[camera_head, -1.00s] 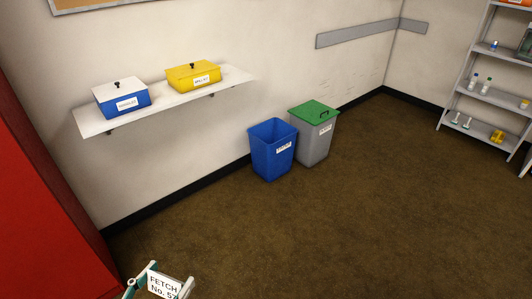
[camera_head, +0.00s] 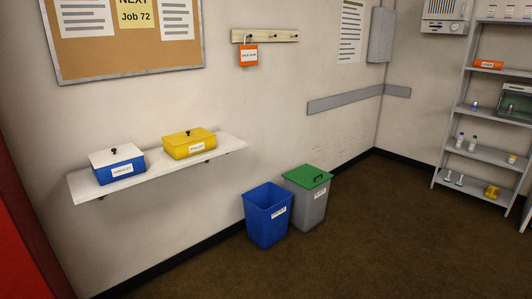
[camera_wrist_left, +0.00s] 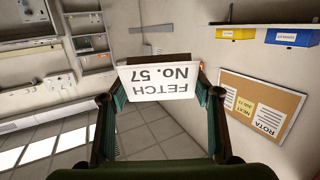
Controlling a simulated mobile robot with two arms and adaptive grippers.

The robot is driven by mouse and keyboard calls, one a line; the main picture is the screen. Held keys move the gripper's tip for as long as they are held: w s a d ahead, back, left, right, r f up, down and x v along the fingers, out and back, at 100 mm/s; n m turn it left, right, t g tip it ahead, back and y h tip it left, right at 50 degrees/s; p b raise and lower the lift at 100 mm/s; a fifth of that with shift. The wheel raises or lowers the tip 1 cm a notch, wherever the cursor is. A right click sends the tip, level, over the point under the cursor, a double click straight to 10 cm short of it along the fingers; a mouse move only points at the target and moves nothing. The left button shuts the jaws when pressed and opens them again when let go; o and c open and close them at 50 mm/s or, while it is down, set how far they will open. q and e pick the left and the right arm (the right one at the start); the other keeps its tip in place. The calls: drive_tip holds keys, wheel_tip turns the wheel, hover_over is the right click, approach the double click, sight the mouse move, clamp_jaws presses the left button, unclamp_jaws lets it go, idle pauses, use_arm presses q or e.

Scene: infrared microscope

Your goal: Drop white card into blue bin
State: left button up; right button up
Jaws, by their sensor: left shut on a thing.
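The white card (camera_wrist_left: 159,81), printed "FETCH No. 57", shows upside down in the left wrist view. My left gripper (camera_wrist_left: 158,92) is shut on it, with one finger at each side of the card. Neither the card nor my left gripper shows in the head view. The blue bin (camera_head: 267,216) stands on the floor against the wall in the head view. It is open at the top and has a white label on its front. My right gripper is in neither view.
A grey bin with a green lid (camera_head: 308,196) stands close to the right of the blue bin. A wall shelf (camera_head: 222,146) holds a blue box (camera_head: 117,167) and a yellow box (camera_head: 189,144). A shelving rack (camera_head: 463,130) stands at right. The brown floor (camera_head: 390,235) is clear.

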use_arm(q)
drive_tip(key=w+d+r+m+g+h, duration=0.1)
drive_tip(key=w+r+h, duration=0.1)
drive_tip(key=w+r, duration=0.2)
wheel_tip(320, 180, up, 3)
drive_tip(key=shift+w+d+r+m, duration=0.2)
drive_tip(key=shift+d+m, duration=0.1)
drive_tip(key=shift+d, duration=0.05)
